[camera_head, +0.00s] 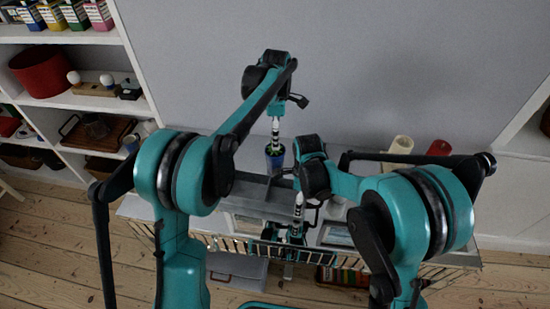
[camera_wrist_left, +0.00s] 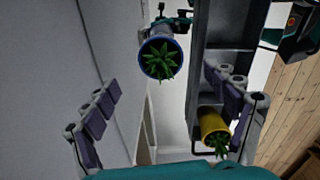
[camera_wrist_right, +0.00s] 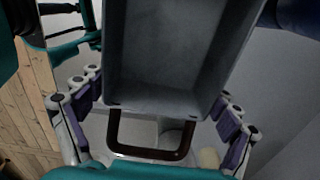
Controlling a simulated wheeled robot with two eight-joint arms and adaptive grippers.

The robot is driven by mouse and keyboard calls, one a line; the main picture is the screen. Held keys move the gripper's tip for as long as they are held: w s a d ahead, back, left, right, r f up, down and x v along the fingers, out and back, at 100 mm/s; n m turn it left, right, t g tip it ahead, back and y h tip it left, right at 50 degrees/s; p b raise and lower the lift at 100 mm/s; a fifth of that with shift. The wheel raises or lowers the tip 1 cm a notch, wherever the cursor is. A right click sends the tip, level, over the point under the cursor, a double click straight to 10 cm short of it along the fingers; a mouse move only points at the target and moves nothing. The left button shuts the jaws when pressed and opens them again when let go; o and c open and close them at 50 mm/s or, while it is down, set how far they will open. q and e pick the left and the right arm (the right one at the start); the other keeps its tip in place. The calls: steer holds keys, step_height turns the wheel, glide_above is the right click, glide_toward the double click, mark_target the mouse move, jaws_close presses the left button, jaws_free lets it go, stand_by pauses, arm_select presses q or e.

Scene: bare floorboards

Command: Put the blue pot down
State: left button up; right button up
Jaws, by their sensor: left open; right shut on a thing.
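The blue pot (camera_head: 275,157) with a spiky green plant stands upright beside the grey compartmented tray in the head view. My left gripper (camera_head: 278,130) is open above the pot. The long grey tray (camera_head: 245,187) has a dark handle (camera_wrist_right: 150,154) at its end. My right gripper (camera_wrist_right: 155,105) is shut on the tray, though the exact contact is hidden. A yellow pot (camera_wrist_left: 210,122) with a green plant lies at the tray's handle end in the left wrist view.
Cream (camera_head: 401,147) and red (camera_head: 439,148) cups stand on the surface at the right. A barred rack (camera_head: 235,245) runs along the front. A white shelf unit (camera_head: 95,103) stands at the left. The grey wall (camera_head: 390,60) closes off the back.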

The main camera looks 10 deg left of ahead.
arm_select(q)
steer(key=shift+w+d+f, duration=0.1)
steer(key=shift+w+f, duration=0.05)
steer(key=shift+f, duration=0.3)
step_height(320, 180, down, 12)
steer(key=shift+r, duration=0.25)
steer(key=c, duration=1.9)
steer(key=shift+o, duration=0.2)
step_height(320, 180, up, 10)
steer(key=shift+d, duration=0.2)
steer(key=m, duration=0.1)
steer(key=d+m, duration=0.2)
steer(key=shift+s+d+r, duration=0.15)
steer(key=shift+s, duration=0.1)
steer(key=shift+d+f+m, duration=0.15)
steer(key=shift+f+m, duration=0.15)
steer(key=shift+m, duration=0.2)
glide_above(284, 170)
step_height(284, 170, down, 9)
steer(key=shift+d+f, duration=0.1)
steer(key=shift+f, duration=0.1)
